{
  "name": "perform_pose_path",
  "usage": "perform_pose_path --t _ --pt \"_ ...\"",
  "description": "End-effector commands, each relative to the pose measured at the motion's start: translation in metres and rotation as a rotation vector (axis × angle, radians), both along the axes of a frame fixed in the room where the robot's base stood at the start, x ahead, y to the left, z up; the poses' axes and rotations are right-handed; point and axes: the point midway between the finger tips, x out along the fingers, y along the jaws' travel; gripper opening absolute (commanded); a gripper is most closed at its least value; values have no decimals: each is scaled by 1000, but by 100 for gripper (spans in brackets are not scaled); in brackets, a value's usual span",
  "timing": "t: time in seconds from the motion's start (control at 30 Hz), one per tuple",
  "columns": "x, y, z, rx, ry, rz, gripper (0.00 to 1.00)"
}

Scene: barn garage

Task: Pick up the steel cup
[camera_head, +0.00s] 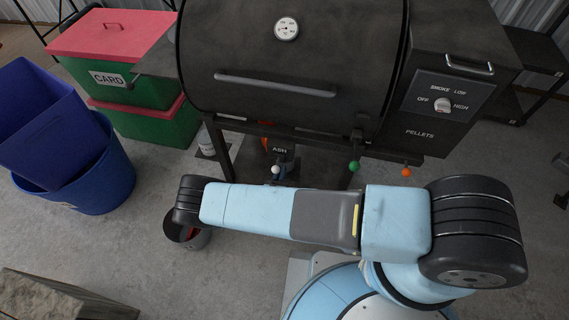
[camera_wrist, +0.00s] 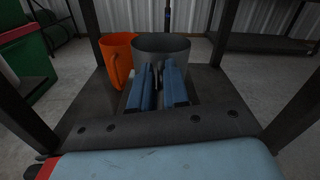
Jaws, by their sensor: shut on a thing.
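In the wrist view the steel cup (camera_wrist: 178,46) is a grey, open-topped cylinder standing upright at the shelf's far part, directly ahead of my gripper (camera_wrist: 159,72). My gripper's blue fingers are close together at the cup's near side, shut on it; a small dark piece shows between the fingertips. The fingers cover the cup's lower front, so the exact contact and whether its base touches the shelf are hidden.
In the head view the black grill (camera_head: 290,60) hangs overhead. Green bins (camera_head: 130,90) and blue tubs (camera_head: 85,180) stand left.

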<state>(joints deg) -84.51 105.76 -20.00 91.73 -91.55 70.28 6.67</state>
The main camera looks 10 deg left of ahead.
Motion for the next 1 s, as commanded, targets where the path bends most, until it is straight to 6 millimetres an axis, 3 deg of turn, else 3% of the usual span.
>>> perform_pose_path --t 0.1,0.6,0.77,0.93,1.0 --pt "0 0 0 0 0 0 0" --pt "0 1 2 0 0 1 0" --pt "-1 1 13 0 -1 1 0" --pt "-1 1 38 0 -2 0 0" --pt "-16 3 35 0 2 4 0"
